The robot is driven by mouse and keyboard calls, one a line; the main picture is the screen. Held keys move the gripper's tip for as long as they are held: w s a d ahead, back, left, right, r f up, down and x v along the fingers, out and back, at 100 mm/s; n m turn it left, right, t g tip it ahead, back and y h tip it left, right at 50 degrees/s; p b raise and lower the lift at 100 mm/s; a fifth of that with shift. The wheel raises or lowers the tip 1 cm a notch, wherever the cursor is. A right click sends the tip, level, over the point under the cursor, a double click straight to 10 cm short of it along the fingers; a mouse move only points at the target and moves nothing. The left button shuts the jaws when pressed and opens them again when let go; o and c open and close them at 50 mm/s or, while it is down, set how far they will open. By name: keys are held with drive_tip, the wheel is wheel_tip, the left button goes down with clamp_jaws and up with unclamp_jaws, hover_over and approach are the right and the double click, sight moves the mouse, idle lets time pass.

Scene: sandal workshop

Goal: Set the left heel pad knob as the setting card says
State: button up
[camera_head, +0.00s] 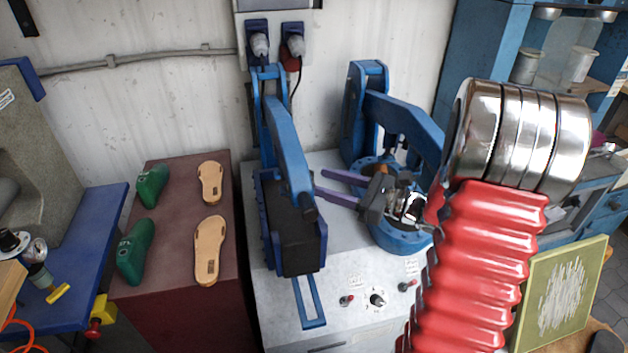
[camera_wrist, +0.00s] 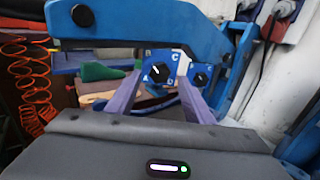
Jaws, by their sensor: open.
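My gripper (camera_head: 320,181) has two purple fingers, spread apart and empty, reaching left toward the blue press arm in the head view. In the wrist view, my gripper (camera_wrist: 161,72) points at a blue plate with a round black knob (camera_wrist: 158,69), which appears between the fingertips. The knob's pale pointer slants up to the right; small white letters stand around it. I cannot tell whether the fingers touch it. A second black knob (camera_wrist: 200,77) sits to its right, partly behind the right finger. Both are hidden in the head view. I cannot make out a setting card.
The blue press arm (camera_head: 287,150) stands beside my fingers, with a dark pad (camera_head: 290,225) below. The grey cabinet carries another dial (camera_head: 377,299). Green lasts (camera_head: 135,250) and tan soles (camera_head: 209,250) lie on the maroon table (camera_head: 175,262) at left.

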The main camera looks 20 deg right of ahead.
drive_tip(key=shift+x, duration=1.65)
drive_tip(key=shift+c, duration=0.2)
drive_tip(key=c, duration=0.9)
drive_tip(key=shift+a, duration=0.2)
drive_tip(key=shift+c, duration=0.5)
drive_tip(key=shift+d, duration=0.15)
